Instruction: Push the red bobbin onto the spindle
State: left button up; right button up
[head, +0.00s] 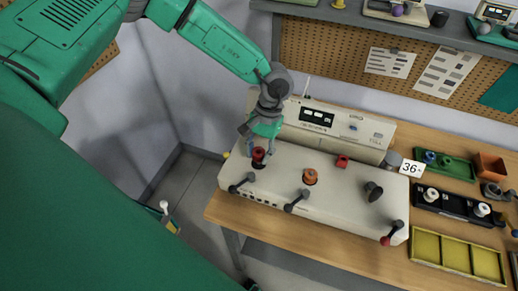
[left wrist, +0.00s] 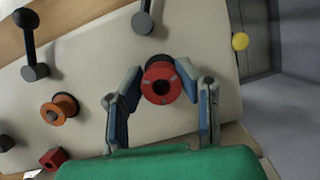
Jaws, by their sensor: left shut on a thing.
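The red bobbin (head: 258,156) is at the left end of a cream machine (head: 335,205). In the left wrist view the red bobbin (left wrist: 161,83) shows end-on, with a dark hole in its middle. My left gripper (head: 257,149) comes down from above, its fingers on either side of the bobbin, shut on it. In the left wrist view this gripper (left wrist: 160,70) shows both fingertips at the bobbin's sides. The spindle under the bobbin is hidden, so I cannot tell how far down the bobbin sits. My right gripper is not in view.
An orange bobbin (head: 310,176), a red cube (head: 342,161) and a dark cone (head: 374,191) stand farther right on the machine. Black levers (head: 296,201) line its front edge. A yellow tray (head: 457,255) and a black tray (head: 450,204) lie on the table's right.

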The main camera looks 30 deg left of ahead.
pick_arm(q)
jog(key=shift+f+b, duration=0.7)
jog(key=shift+f, duration=0.6)
jog(key=o, duration=1)
jog(key=shift+o, duration=0.2)
jog(key=shift+w+r, duration=0.1)
jog(key=shift+r, duration=0.1)
jog(key=v, duration=1.1)
jog(key=shift+r, duration=0.2)
jog(key=shift+w, duration=0.15)
